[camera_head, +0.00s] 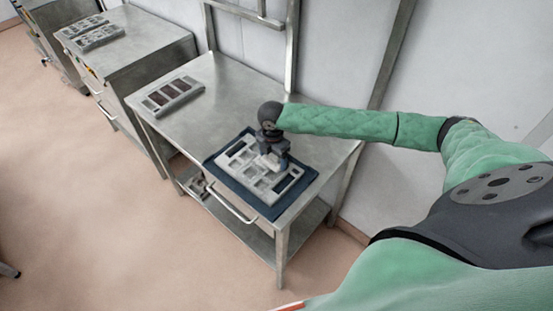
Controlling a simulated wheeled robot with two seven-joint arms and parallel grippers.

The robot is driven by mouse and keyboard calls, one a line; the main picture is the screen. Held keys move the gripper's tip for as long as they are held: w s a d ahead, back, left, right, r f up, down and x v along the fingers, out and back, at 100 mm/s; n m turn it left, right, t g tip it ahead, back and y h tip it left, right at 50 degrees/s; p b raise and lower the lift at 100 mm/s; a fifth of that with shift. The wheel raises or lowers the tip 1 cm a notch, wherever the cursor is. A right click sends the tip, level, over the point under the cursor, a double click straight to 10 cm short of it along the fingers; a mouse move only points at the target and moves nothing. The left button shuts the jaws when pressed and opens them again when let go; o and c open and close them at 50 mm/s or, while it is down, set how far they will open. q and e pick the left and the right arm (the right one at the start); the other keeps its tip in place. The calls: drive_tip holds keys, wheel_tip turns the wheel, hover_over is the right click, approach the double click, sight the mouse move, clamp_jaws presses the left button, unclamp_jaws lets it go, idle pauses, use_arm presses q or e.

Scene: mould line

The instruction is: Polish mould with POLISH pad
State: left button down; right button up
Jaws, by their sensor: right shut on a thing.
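The grey mould (252,182) with several square and rectangular cavities lies on a dark blue mat (268,209) near the front of the metal table. My right arm reaches in from the right, and my right gripper (269,158) points down over the upper middle of the mould. It is shut on a small pale block, likely the polish pad (267,163), which is at or just above the mould face. I cannot tell whether it touches. The gripper hides part of the mould. My left gripper is not in view.
Another grey tray (173,96) with dark reddish cavities lies at the back left of the metal table (215,84). A metal upright stands at the table's back edge. A second cabinet (143,37) with more moulds (97,37) stands to the left. The table between tray and mat is clear.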

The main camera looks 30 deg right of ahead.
drive_tip(key=shift+w+a+r, duration=0.1)
drive_tip(key=shift+w+a, duration=0.2)
drive_tip(key=shift+w, duration=0.45)
drive_tip(key=shift+w+a, duration=0.25)
drive_tip(key=shift+w, duration=0.5)
drive_tip(key=shift+w+a, duration=0.25)
drive_tip(key=shift+w, duration=0.5)
drive_tip(key=shift+w+a, duration=0.25)
drive_tip(key=shift+w, duration=0.5)
drive_tip(key=shift+w, duration=0.1)
drive_tip(key=shift+w+a+f, duration=0.1)
drive_tip(key=shift+w+a, duration=0.15)
drive_tip(key=shift+w, duration=0.4)
drive_tip(key=shift+w+a+f, duration=0.1)
drive_tip(key=shift+w+a, duration=0.15)
drive_tip(key=shift+w, duration=0.35)
wheel_tip(320, 180, up, 8)
